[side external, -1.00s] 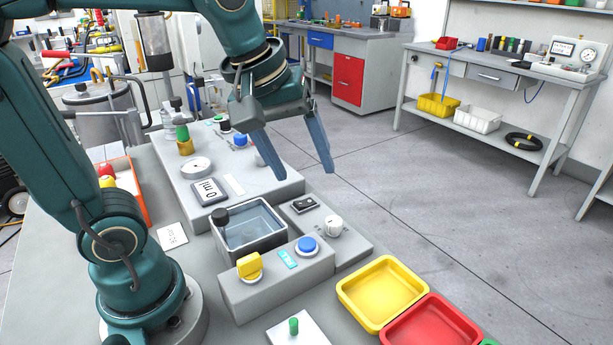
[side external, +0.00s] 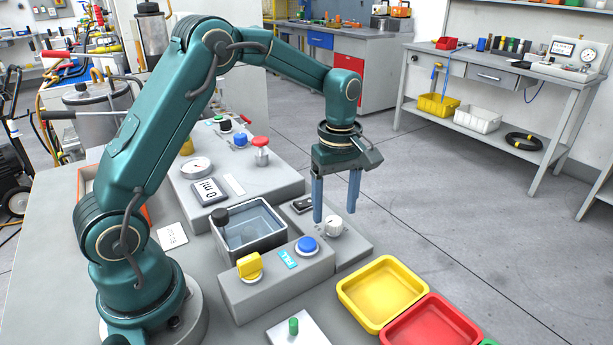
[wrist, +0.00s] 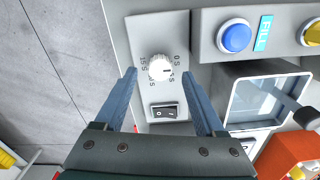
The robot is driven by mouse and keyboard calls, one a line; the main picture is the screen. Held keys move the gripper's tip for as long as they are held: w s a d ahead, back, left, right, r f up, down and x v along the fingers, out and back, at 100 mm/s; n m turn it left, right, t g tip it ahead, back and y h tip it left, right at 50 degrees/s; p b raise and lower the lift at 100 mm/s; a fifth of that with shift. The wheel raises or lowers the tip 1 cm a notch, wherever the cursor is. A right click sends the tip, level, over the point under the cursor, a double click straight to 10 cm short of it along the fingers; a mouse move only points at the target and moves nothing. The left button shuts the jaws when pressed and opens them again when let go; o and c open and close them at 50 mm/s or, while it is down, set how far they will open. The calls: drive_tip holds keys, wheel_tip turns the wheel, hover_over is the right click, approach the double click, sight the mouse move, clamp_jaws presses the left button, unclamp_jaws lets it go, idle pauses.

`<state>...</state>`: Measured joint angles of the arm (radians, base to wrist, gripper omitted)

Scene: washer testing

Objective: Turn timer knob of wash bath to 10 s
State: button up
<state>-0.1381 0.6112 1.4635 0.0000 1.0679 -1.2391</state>
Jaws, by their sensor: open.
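The white ribbed timer knob (side external: 334,227) sits on a grey panel beside the wash bath (side external: 250,240). In the wrist view the knob (wrist: 160,68) has a printed seconds scale around it, and a small dark mark on its face points right, near the 5 s side; the exact setting is hard to read. My gripper (side external: 334,216) points straight down above the knob, fingers open, one to each side of it. In the wrist view the blue fingers (wrist: 160,73) frame the knob with gaps on both sides. I cannot tell whether the tips are down to knob height.
A black rocker switch (wrist: 163,111) sits next to the knob. The blue button (side external: 307,246) and yellow knob (side external: 249,265) are on the fill box in front. A yellow tray (side external: 382,292) and red tray (side external: 435,330) lie to the right.

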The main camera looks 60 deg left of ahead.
sight(334, 225)
drive_tip(key=shift+f, duration=1.45)
clamp_jaws()
